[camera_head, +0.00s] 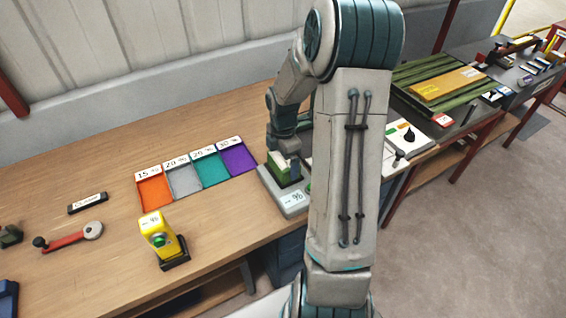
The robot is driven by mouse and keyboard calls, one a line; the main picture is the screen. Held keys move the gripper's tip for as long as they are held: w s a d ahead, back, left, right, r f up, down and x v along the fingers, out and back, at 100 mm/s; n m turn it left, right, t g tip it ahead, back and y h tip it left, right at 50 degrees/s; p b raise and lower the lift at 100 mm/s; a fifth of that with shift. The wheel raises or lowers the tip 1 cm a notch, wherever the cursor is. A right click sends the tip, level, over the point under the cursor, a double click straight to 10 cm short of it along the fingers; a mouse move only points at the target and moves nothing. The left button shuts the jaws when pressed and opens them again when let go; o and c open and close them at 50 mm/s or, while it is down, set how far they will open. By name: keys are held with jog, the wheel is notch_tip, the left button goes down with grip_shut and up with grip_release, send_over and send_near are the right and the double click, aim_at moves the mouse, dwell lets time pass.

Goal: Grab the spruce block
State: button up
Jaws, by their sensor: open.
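A small block, pale with green on it (279,168), sits on the dark plate of a grey scale-like device (294,201) near the table's front edge. I take it to be the spruce block, but no wood label on it can be read. My gripper (289,157) is open and points down right at this block, with its fingers close around or beside it. The fingertips are small and partly hidden, so contact cannot be told. My arm hides the right side of the device.
Orange (154,192), grey (184,180), teal (211,169) and purple (238,158) trays with percent labels lie left of the device. A yellow meter (161,236) stands in front. A red-handled tool (68,239) lies left. A bench with green slats (425,75) is at right.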

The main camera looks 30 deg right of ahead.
jog(key=shift+d+f, duration=0.1)
jog(key=shift+f, duration=0.75)
jog(key=c, duration=0.8)
jog(key=shift+r, duration=0.2)
